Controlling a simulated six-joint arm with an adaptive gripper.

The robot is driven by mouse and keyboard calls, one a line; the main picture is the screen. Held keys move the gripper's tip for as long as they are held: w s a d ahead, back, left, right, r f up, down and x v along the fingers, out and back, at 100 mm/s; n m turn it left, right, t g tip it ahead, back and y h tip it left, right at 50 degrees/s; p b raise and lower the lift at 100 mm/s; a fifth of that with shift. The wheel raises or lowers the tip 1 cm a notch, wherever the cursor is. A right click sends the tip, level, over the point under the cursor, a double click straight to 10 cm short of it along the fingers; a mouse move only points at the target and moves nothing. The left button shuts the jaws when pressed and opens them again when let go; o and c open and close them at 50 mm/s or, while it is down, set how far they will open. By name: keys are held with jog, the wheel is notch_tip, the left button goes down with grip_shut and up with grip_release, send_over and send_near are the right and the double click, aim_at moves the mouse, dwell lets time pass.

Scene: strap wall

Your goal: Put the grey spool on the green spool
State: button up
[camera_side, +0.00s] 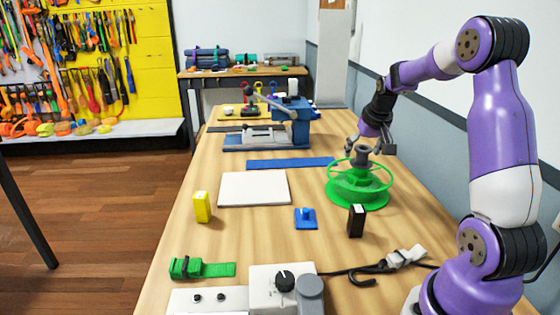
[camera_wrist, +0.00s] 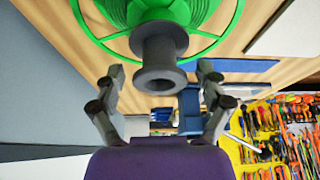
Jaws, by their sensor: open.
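The green spool (camera_side: 345,190) stands on the wooden table on the right side, a wide open-rimmed reel. The small grey spool (camera_side: 362,158) sits upright at the centre of the green spool's top in the side view. In the wrist view the grey spool (camera_wrist: 159,62) appears in front of the green spool (camera_wrist: 150,12), between and ahead of my fingers. My gripper (camera_side: 368,148) is at the grey spool, with its fingers apart on either side of it. In the wrist view my gripper (camera_wrist: 160,82) is open, with a gap between each finger and the grey spool.
A black block (camera_side: 356,221), a blue piece (camera_side: 305,218) and a yellow block (camera_side: 202,207) stand nearby. A white board (camera_side: 254,189) and a blue strip (camera_side: 290,163) lie left of the green spool. A blue vise-like machine (camera_side: 290,122) is further back.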

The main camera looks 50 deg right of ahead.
jog(key=shift+r, duration=0.1)
jog(key=shift+r, duration=0.35)
jog(key=v, duration=1.1)
jog(key=a+n+t+y, duration=0.1)
jog(key=a+n, duration=0.3)
jog(key=a, duration=1.2)
jog(key=s+a+f+n+y, duration=0.1)
jog(key=s+a+f+n, duration=0.1)
jog(key=s+a, duration=0.1)
jog(key=s+a+f+n+t+y, duration=0.1)
jog(key=s+a+n, duration=0.1)
jog(key=a, duration=0.4)
jog(key=shift+s+a+f, duration=0.25)
jog(key=shift+s+f, duration=0.15)
jog(key=shift+s, duration=0.2)
